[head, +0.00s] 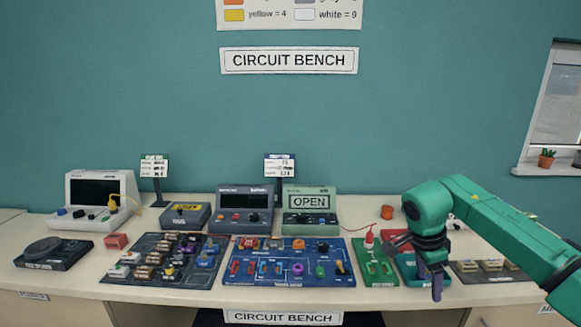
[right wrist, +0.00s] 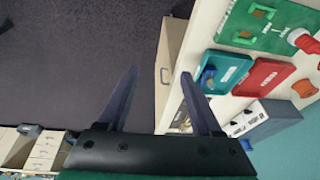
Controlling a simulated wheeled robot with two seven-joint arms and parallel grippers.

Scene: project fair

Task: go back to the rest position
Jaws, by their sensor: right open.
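My right gripper (head: 432,272) hangs above the front right part of the bench, on a green arm that comes in from the right. In the right wrist view its two dark fingers (right wrist: 158,95) stand apart with nothing between them, over the floor and the bench's front edge. My left gripper shows in neither view.
The bench (head: 200,299) holds a blue circuit board (head: 335,272), a dark component tray (head: 122,284), a green board (head: 389,280) and a meter reading OPEN (head: 309,216). A red tray (right wrist: 265,77) and teal tray (right wrist: 232,71) lie near the right gripper. Floor (right wrist: 70,60) is clear.

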